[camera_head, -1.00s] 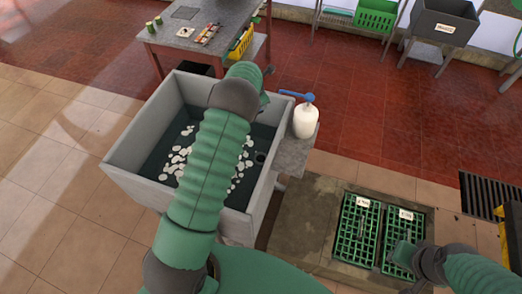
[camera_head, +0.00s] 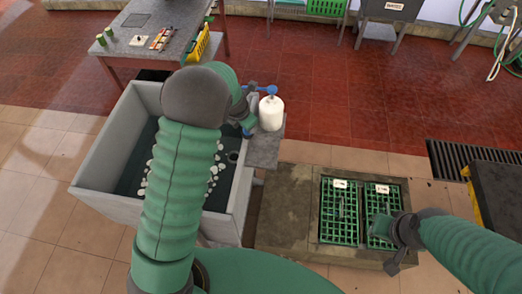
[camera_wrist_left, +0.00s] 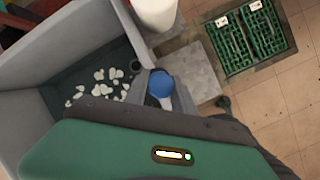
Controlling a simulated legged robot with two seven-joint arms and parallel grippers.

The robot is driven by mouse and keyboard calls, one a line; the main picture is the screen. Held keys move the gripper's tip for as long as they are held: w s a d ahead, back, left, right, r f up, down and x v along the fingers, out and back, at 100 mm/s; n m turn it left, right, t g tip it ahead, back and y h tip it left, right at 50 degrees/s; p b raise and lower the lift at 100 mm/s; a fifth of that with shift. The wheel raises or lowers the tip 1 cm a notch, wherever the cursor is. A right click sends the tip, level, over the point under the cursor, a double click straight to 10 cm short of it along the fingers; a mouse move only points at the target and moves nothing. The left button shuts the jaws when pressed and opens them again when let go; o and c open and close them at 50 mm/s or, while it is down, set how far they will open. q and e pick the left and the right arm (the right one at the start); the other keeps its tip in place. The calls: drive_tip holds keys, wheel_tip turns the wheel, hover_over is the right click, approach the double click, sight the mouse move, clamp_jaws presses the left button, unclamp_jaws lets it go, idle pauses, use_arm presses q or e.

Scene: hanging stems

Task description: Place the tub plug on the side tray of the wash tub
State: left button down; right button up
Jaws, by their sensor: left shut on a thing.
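The grey wash tub (camera_head: 104,150) stands at the left with dark water and pale pieces in it. Its side tray (camera_head: 264,152) is a grey slab on the right side, and it also shows in the left wrist view (camera_wrist_left: 197,78). My left gripper (camera_head: 246,120) is shut on the blue tub plug (camera_head: 247,131), near the tub's right rim beside the tray. The plug shows as a round blue top in the left wrist view (camera_wrist_left: 160,84); contact with anything below is unclear. My right gripper (camera_head: 384,232) is low over a green grate; its fingers are not clear.
A white bottle (camera_head: 271,114) with a blue top stands on the tray's back part; the tray's front is bare. Two green grates (camera_head: 340,213) with white tags lie in a concrete surround at right. A grey work table (camera_head: 150,50) stands behind the tub.

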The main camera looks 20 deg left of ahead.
use_arm(q)
drive_tip(key=s+d+h, duration=0.2)
drive_tip(key=s+d, duration=0.9)
drive_tip(key=s, duration=0.4)
drive_tip(key=shift+m+g, duration=0.4)
drive_tip(key=shift+g, duration=0.1)
drive_tip(key=w+a+f+p, duration=0.1)
drive_tip(key=w, duration=0.3)
drive_tip(key=w+a+f+p, duration=0.1)
drive_tip(key=w+a, duration=0.1)
drive_tip(key=w, duration=0.3)
drive_tip(key=w+a+f+p, duration=0.2)
drive_tip(key=w, duration=0.3)
drive_tip(key=shift+w, duration=0.15)
drive_tip(key=shift+w+f, duration=0.1)
drive_tip(key=shift+f, duration=0.3)
drive_tip(key=c, duration=1.1)
unclamp_jaws()
drive_tip(key=shift+o, duration=0.2)
